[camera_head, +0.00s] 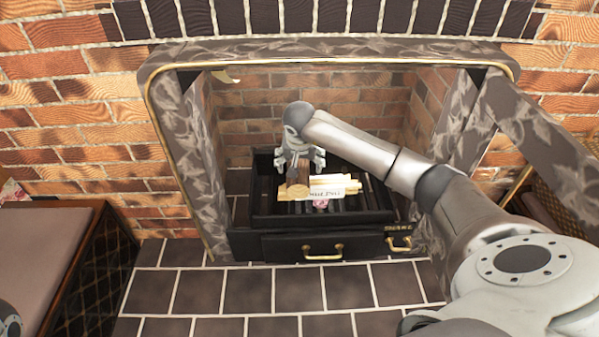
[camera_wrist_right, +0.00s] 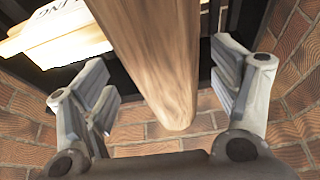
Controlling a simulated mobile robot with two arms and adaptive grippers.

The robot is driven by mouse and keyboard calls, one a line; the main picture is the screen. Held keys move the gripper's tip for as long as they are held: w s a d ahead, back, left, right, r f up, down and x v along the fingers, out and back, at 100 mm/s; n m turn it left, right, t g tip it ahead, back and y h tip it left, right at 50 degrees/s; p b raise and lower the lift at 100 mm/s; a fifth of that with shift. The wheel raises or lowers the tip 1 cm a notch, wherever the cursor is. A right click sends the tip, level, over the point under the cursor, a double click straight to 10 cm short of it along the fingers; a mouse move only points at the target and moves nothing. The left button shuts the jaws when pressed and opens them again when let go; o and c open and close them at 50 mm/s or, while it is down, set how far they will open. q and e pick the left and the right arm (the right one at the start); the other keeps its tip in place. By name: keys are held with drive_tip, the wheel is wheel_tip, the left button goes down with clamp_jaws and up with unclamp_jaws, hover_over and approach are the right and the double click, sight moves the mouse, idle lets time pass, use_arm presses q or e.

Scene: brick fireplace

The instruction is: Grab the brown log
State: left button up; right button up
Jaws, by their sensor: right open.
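My right gripper (camera_head: 301,160) is over the log's back part, with one finger on each side. In the right wrist view the log (camera_wrist_right: 158,55) runs between the fingers of the right gripper (camera_wrist_right: 166,86). They are spread wide, with gaps on both sides, so the gripper is open and holds nothing. My left gripper is not in view.
The black grate (camera_head: 262,205) also holds pale lettered pieces (camera_head: 333,187) and a small pink item (camera_head: 320,203). A drawer front with brass handles (camera_head: 323,252) is below. Stone jambs and brick walls (camera_head: 340,105) enclose the hearth. Dark floor tiles (camera_head: 245,292) in front are clear.

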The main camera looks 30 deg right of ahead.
drive_tip(key=shift+w+f, duration=0.1)
drive_tip(key=shift+f, duration=0.1)
drive_tip(key=c, duration=1.2)
drive_tip(key=shift+c, duration=1)
drive_tip(key=shift+r, duration=0.15)
